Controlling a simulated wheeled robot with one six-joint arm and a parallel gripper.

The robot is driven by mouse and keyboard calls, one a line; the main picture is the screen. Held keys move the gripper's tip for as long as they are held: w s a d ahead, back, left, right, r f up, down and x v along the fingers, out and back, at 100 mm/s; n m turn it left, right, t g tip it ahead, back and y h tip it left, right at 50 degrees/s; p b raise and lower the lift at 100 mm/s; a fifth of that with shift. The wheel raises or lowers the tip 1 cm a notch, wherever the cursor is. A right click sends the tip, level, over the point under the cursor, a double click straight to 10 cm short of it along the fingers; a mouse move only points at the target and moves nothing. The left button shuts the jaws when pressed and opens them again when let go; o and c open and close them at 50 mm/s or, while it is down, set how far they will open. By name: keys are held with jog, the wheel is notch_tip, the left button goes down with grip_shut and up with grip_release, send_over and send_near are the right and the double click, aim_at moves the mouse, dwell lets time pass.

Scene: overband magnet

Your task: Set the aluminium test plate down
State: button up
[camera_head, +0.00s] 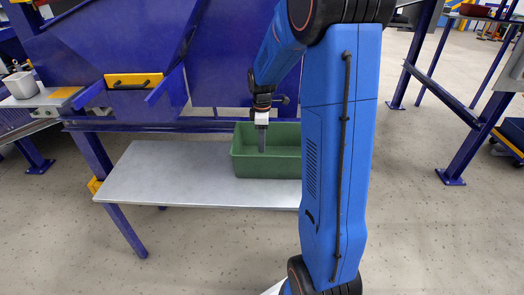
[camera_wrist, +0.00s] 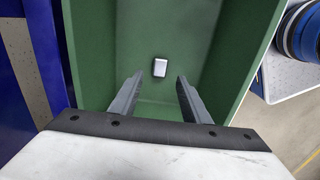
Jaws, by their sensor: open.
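My gripper (camera_wrist: 155,95) is open and empty, pointing down into the green bin (camera_wrist: 222,65). In the wrist view a small pale plate with a dark edge (camera_wrist: 160,67) lies on the bin floor, apart from and beyond the two fingertips. It looks like the aluminium test plate. In the head view my gripper (camera_head: 262,140) hangs over the green bin (camera_head: 265,165), with its fingers in front of the bin's inside. The plate is hidden there by the bin's front wall.
The bin stands on a grey metal shelf (camera_head: 165,172) under a blue machine frame (camera_head: 110,60). The shelf is bare left of the bin. A yellow-backed handle (camera_head: 133,80) is on the frame.

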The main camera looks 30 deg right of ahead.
jog(key=s+a+r+m+t, duration=0.1)
jog(key=s+a+r+m, duration=0.2)
jog(key=s+a+r, duration=0.3)
jog(key=s+a+r+m+t, duration=0.15)
jog(key=s+a+r, duration=0.25)
jog(key=s+r, duration=0.45)
jog(key=s+a+m+t, duration=0.1)
jog(key=s+a+m, duration=0.2)
jog(key=s, duration=0.5)
jog(key=s+a+m+t, duration=0.1)
jog(key=s+a+m, duration=0.2)
jog(key=s, duration=0.5)
jog(key=shift+m, duration=0.35)
jog(key=shift+o, duration=0.3)
jog(key=shift+r, duration=0.1)
